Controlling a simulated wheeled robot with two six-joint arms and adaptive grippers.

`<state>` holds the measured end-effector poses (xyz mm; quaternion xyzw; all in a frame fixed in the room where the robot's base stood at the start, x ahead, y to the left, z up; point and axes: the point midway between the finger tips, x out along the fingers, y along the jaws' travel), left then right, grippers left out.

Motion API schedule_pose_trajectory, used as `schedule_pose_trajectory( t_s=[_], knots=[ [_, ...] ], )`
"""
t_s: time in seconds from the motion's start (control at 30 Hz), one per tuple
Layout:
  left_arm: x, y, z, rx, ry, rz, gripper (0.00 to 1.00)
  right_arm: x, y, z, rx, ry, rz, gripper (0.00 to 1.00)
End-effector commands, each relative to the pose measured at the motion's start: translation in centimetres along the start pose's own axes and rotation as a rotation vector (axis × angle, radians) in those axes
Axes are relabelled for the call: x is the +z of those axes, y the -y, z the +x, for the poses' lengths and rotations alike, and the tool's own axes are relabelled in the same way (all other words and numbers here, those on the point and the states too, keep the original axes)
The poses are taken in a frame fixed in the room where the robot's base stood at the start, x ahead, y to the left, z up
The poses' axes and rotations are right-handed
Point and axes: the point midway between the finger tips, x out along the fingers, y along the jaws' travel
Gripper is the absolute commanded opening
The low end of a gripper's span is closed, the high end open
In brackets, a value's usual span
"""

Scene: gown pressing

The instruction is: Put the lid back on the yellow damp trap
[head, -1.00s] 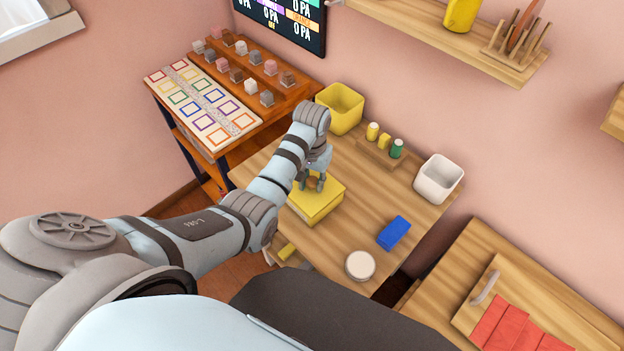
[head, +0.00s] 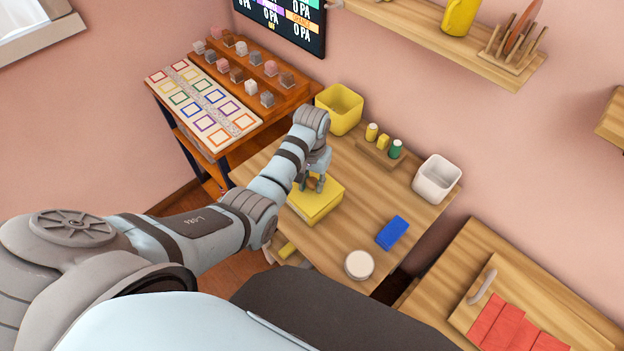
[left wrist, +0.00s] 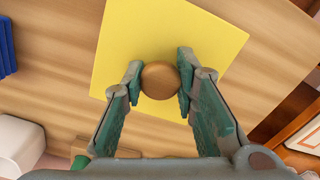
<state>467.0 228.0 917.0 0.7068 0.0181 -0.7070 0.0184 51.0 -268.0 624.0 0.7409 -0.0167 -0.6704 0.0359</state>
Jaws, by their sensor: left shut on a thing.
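The yellow damp trap (head: 312,215) is a yellow box on the wooden table, under my left gripper. Its yellow lid (head: 330,188) lies on top of it in the head view, and I cannot tell whether it is fully seated. The lid also fills the middle of the left wrist view (left wrist: 130,52). A round wooden knob (left wrist: 160,78) stands at the lid's middle. My left gripper (head: 314,183) is shut on this knob, with one finger on each side. My right gripper is not in view.
The wooden table (head: 330,248) also bears a yellow bin (head: 340,108), a rack of small bottles (head: 378,155), a white bin (head: 437,179), a blue block (head: 392,232) and a round white-topped thing (head: 359,265).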

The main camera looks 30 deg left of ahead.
Motion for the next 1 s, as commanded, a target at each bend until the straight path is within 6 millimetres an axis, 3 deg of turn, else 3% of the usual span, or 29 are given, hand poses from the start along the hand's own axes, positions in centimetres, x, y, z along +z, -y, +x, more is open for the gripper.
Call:
schedule_pose_trajectory(
  t_s=[1.0],
  knots=[
    [0.00,-0.01,0.34,0.000,0.000,0.000,0.00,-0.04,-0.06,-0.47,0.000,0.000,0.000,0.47]
  ],
)
